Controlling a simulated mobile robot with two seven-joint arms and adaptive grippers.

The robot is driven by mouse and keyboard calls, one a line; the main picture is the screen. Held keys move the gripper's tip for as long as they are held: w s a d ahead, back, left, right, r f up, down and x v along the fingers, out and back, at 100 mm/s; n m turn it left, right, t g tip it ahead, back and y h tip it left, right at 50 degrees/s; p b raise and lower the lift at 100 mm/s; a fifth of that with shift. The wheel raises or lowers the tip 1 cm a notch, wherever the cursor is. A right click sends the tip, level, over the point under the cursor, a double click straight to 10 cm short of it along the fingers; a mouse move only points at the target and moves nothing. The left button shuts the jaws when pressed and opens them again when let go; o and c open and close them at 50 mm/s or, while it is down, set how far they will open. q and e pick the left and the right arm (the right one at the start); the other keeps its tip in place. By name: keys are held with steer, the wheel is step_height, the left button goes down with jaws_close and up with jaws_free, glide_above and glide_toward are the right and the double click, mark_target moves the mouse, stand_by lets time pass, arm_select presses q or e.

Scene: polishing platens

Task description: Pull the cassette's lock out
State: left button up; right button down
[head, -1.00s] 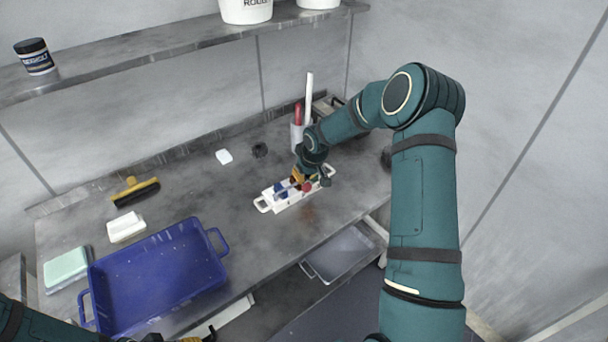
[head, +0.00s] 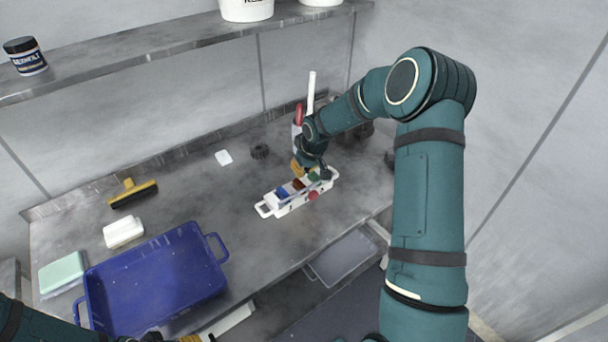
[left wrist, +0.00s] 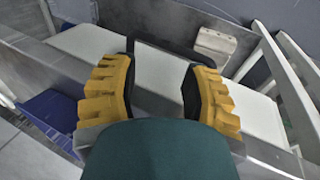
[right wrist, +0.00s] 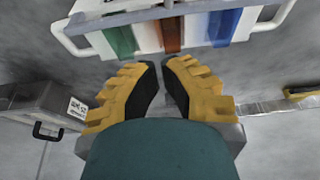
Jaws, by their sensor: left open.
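The cassette is a white holder (head: 268,207) with blue, brown and green blocks, lying on the bench. A round red knob (head: 313,195), apparently its lock, shows at its front side; whether it is seated or partly out is too small to tell. In the right wrist view the cassette (right wrist: 145,15) lies at the top and the knob is not visible. My right gripper (head: 308,169) is just behind and above the cassette's right half. Its fingertips (right wrist: 162,64) almost meet, with nothing visible between them. My left gripper (left wrist: 160,66) is open and empty, away from the cassette.
A blue tray (head: 215,276) stands at the front left, beside a white block (head: 123,232), a pale green pad (head: 62,272) and a yellow-handled brush (head: 133,193). A cup with a red and a white tool stands behind my right gripper.

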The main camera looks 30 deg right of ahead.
mark_target(310, 186)
steer(key=v, duration=0.7)
steer(key=shift+s+p, duration=0.4)
steer(key=shift+a+r, duration=0.1)
steer(key=shift+s, duration=0.1)
